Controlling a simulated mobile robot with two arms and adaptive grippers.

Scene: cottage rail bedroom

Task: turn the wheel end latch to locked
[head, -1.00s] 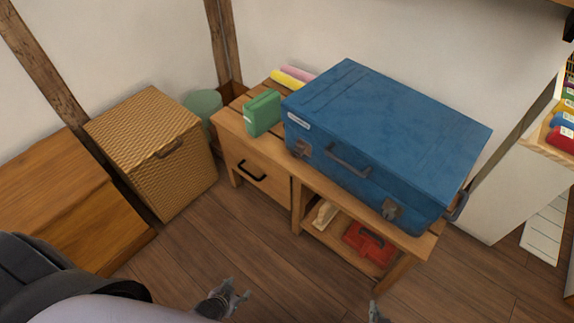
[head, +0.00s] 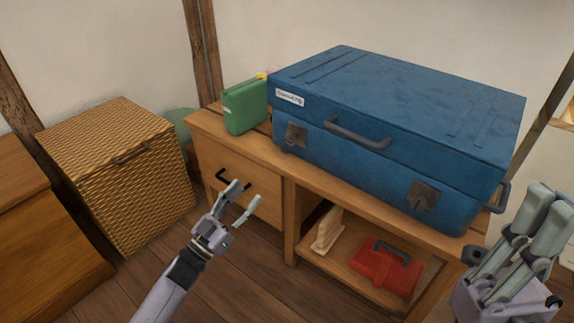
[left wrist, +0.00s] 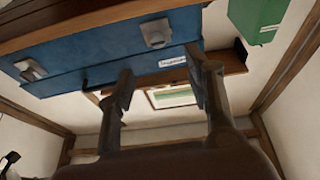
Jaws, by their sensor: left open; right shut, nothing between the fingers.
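A closed blue suitcase (head: 395,110) lies on a wooden bench. Its front has a left latch (head: 296,136) near a white label, and a right latch (head: 422,195). Both are grey metal plates; I cannot read their positions, nor see a wheel that tells which end is which. In the left wrist view the suitcase (left wrist: 105,62) shows tilted, with the left latch (left wrist: 155,33) and right latch (left wrist: 30,70). My left gripper (head: 245,197) is open and empty, in front of the drawer, below the left latch. My right gripper (head: 550,197) is shut and empty, right of the suitcase.
The bench (head: 340,187) has a drawer handle (head: 233,179) and a lower shelf with a red case (head: 375,270) and a wooden object (head: 327,231). A green box (head: 245,106) stands left of the suitcase. A wicker basket (head: 115,170) stands further left.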

